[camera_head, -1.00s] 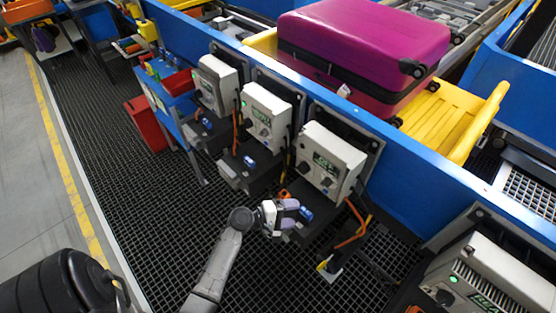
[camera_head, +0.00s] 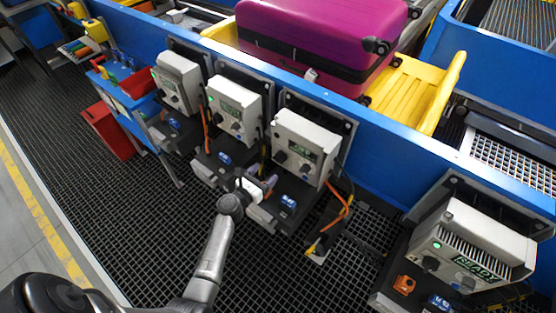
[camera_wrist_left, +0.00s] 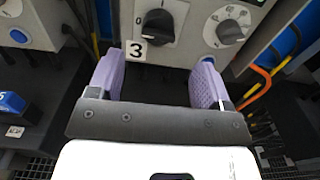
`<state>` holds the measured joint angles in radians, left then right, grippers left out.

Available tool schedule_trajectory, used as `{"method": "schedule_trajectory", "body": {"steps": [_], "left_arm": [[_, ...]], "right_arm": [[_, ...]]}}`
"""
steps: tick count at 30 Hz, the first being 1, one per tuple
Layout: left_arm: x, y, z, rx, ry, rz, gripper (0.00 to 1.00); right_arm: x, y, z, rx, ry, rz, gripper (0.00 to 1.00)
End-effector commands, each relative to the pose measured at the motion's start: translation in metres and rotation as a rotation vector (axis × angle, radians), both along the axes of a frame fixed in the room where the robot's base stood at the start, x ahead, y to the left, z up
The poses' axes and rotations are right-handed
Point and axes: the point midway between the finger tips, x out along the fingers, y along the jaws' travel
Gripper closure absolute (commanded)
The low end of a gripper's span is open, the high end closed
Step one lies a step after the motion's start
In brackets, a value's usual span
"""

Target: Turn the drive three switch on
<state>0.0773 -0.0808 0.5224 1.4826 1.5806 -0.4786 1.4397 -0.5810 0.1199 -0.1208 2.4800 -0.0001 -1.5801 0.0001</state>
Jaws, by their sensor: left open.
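The drive three box (camera_head: 307,140) is a pale grey unit on the blue conveyor side, with a dark panel and black knobs. In the left wrist view, a black rotary switch (camera_wrist_left: 158,27) sits beside a "3" label (camera_wrist_left: 136,51). A second black knob (camera_wrist_left: 230,32) with a printed dial is to its right. My left gripper (camera_head: 264,184) is just below and in front of this box. In the left wrist view the purple fingers of the gripper (camera_wrist_left: 157,72) are apart and empty, below the switch, not touching it. My right gripper is not in view.
Similar boxes stand to the left (camera_head: 235,108) and at the lower right (camera_head: 475,245). A black shelf (camera_head: 283,212) with a blue part lies under the drive three box. Orange cables (camera_head: 338,212) hang to its right. A magenta suitcase (camera_head: 320,30) lies on a yellow tray (camera_head: 415,90).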

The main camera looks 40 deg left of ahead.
Motion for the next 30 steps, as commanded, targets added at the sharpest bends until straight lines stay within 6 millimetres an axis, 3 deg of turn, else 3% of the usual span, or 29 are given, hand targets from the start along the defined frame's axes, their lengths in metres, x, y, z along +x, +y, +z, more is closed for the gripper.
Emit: {"method": "schedule_trajectory", "body": {"steps": [6,12,19,30], "left_arm": [[0.041,0.002,-0.001,0.000,-0.001,0.000,0.28],[0.066,0.002,-0.001,0.001,-0.001,-0.001,0.28],[0.080,0.003,-0.001,0.001,0.000,-0.001,0.28],[0.082,0.003,0.000,0.002,0.000,-0.001,0.29]], "right_arm": [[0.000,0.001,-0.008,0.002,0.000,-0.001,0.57],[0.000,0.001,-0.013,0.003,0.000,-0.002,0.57],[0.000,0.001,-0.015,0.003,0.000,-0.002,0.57],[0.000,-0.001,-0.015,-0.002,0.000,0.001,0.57]]}}
